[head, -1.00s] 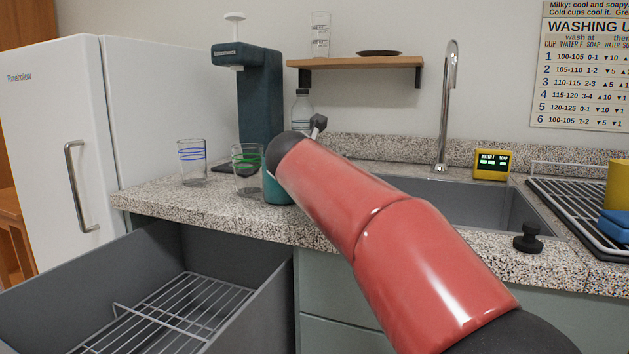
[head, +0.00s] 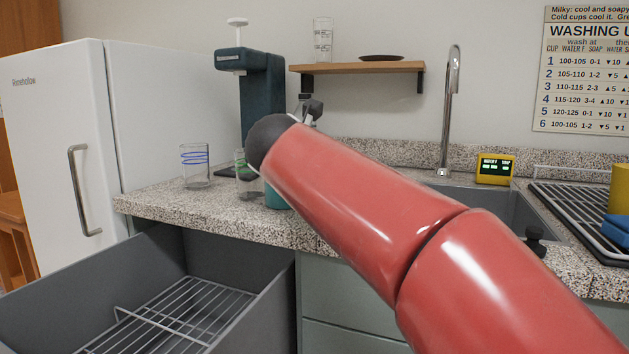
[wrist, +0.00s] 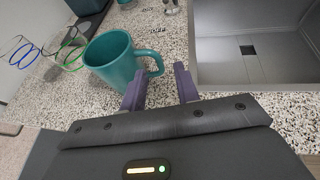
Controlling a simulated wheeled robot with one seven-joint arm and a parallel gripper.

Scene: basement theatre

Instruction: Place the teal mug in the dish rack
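The teal mug (wrist: 112,62) stands upright on the speckled counter in the wrist view, its handle pointing toward my gripper. In the head view only a teal sliver of the mug (head: 275,198) shows below my red arm. My gripper (wrist: 160,88) is open and empty, its two purple fingers apart. The left finger is close to the mug's handle; whether they touch I cannot tell. My fingertips are hidden in the head view. The dish rack (head: 577,208) is on the counter at the far right, dark with a pale rail.
A blue-ringed glass (head: 195,168) and a green-ringed glass (head: 246,180) stand left of the mug. The sink (wrist: 262,62) lies to its right. A yellow object (head: 620,188) and a blue object (head: 616,228) are at the rack. A grey drawer (head: 60,275) stands open below.

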